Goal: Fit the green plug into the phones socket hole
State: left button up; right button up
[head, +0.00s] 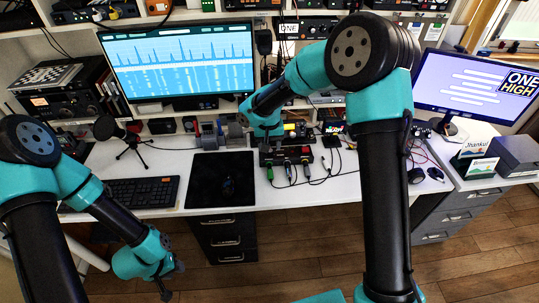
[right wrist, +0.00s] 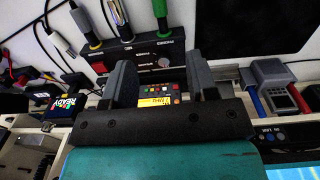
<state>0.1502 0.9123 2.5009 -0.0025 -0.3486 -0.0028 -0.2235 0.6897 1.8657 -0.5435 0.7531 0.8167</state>
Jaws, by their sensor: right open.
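The green plug (right wrist: 160,10) is at the top of the right wrist view, pointing at the edge of a black box (right wrist: 118,58); whether its tip sits in the box is unclear. The plug also shows in the head view (head: 270,173), at the box's front left. My left gripper (head: 173,280) appears open and empty, low over the floor in front of the desk.
Two other plugs (right wrist: 90,36) (right wrist: 121,24) stand beside the green one, with cables. A device with a yellow display (right wrist: 155,100) lies between my right fingers. A grey-and-red tool (right wrist: 275,80) is to the right. The black mat (head: 215,190) is mostly clear.

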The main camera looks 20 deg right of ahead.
jog(key=shift+r, duration=1.5)
